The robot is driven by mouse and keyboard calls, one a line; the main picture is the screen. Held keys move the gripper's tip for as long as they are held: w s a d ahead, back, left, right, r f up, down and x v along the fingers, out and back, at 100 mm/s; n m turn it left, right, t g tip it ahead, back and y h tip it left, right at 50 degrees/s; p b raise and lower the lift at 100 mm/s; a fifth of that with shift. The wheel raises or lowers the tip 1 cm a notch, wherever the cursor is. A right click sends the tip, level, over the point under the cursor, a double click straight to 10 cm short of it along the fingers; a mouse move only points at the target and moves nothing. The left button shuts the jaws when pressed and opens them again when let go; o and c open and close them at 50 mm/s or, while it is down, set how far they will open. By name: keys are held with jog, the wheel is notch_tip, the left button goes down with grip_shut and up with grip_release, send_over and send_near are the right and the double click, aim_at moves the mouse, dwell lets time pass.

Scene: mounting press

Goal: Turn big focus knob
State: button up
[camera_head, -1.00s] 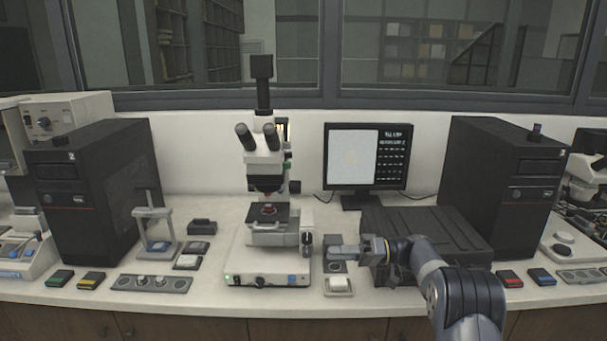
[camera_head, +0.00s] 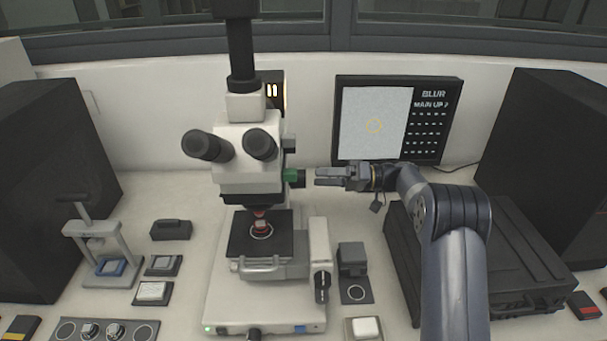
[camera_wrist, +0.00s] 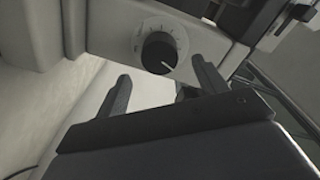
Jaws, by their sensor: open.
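The microscope (camera_head: 246,135) stands left of my gripper (camera_head: 318,178) in the head view. A black knob (camera_head: 301,178) beside a green part is at the right of its head, close to my fingertips. Another dark knob (camera_head: 322,285) is low on the right of its base. In the wrist view, a round black knob (camera_wrist: 160,52) with a white pointer line and a marked dial sits beyond my gripper (camera_wrist: 163,85). My fingers are apart and empty, and the knob is not between them. I cannot tell which head-view knob this is.
The monitor (camera_head: 375,125) behind my gripper reads "BLUR" and "MAIN UP". A black case (camera_head: 480,255) lies to the right under my arm. A small black block (camera_head: 352,258) and a white-topped switch (camera_head: 364,328) are right of the microscope base.

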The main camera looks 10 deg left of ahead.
aim_at(304, 178)
jog(key=p+x, duration=0.1)
jog(key=x, duration=0.4)
jog(key=shift+s+a, duration=0.1)
jog(key=shift+a, duration=0.25)
jog(key=shift+c, duration=0.3)
jog(key=c, duration=0.9)
